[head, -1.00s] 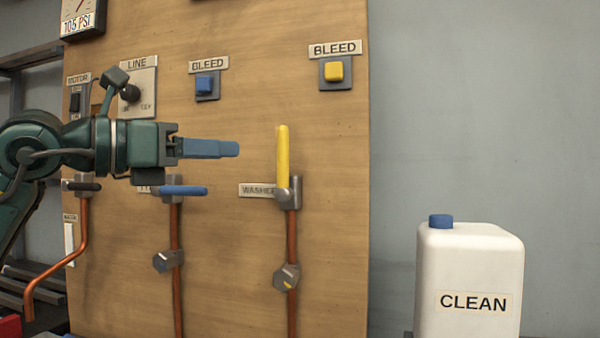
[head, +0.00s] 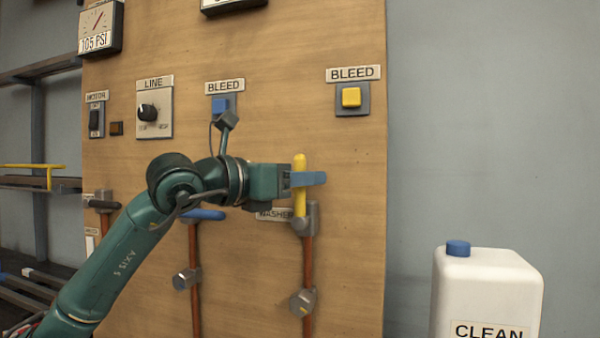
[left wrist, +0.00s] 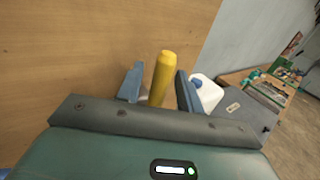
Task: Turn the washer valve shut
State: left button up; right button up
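The washer valve's yellow lever (head: 300,165) stands upright on its grey valve body (head: 307,217) on a copper pipe, beside the partly covered WASHER label (head: 270,214). My left gripper (head: 308,179) is at the lever, its blue fingers crossing in front of it in the head view. My right gripper is not in view.
A blue valve lever (head: 205,215) lies horizontal left of the washer valve, behind my left arm. Blue (head: 220,104) and yellow (head: 351,97) BLEED buttons sit above on the wooden board (head: 345,180). A white CLEAN jug (head: 490,290) stands at the right.

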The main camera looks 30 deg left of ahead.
pick_arm(q)
jog(key=shift+c, duration=0.4)
grip_shut()
